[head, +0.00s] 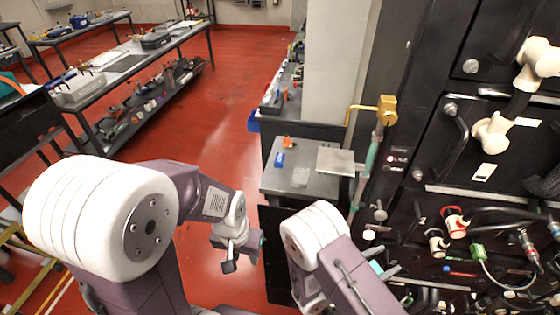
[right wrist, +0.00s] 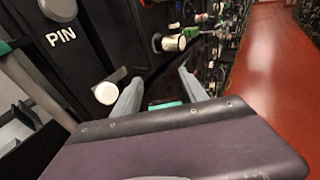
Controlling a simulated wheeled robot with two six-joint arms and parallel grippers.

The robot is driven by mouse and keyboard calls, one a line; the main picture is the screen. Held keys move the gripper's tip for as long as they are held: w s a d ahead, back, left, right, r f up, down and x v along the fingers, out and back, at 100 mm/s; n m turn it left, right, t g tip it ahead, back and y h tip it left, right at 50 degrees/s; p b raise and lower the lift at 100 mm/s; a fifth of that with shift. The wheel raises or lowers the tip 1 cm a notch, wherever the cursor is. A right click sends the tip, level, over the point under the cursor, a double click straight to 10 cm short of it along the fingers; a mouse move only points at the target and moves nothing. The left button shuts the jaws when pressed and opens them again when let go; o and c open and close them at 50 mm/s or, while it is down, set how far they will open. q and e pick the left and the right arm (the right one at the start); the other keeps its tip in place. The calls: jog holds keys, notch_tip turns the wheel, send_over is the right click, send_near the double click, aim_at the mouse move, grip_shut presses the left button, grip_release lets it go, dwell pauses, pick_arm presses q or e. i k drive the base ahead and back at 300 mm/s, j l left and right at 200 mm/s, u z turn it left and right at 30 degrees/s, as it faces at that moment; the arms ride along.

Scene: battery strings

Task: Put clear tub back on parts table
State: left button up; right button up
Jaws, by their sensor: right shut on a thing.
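A small see-through thing (head: 300,177), which looks like a clear tub, rests on the grey parts table (head: 322,187). My right gripper (head: 384,271) is in front of the black cabinet, to the right of and nearer than the table. In the right wrist view its two fingers (right wrist: 160,92) stand apart around a thing I cannot make out; a teal patch shows between their bases. My left gripper (head: 242,255) hangs over the red floor, left of the table. Its fingers are small and turned away, and I see nothing in them.
A blue piece (head: 279,160) and an orange piece (head: 289,142) sit on the parts table, with a grey plate (head: 336,161) at its right. Cables and connectors (head: 478,252) crowd the black cabinet at right. The red floor (head: 235,120) is open at left.

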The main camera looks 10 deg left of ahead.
aim_at(303, 163)
jog(key=i+j+u, duration=0.1)
jog(key=u, duration=0.2)
jog(key=j+u, duration=0.15)
jog(key=u, duration=0.15)
jog(key=i+l+u, duration=0.15)
jog(key=i+u, duration=0.2)
jog(key=i, duration=0.2)
